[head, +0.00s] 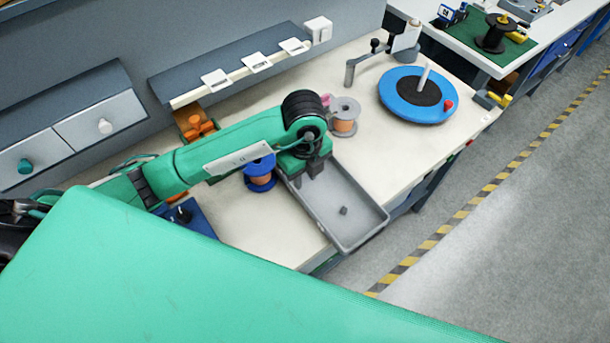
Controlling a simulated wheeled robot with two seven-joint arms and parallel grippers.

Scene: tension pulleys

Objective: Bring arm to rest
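My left arm (220,148) is green and comes in from the left, stretched out over the workbench. A small dark piece (343,210) lies on the tray floor, apart from the fingers. My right gripper is not in view.
A blue spool with copper wire (260,173) stands close beside my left arm, and a grey spool (344,116) stands behind the gripper. A blue turntable (407,104) and a metal crank (362,62) are farther right. Drawers (100,124) stand at left.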

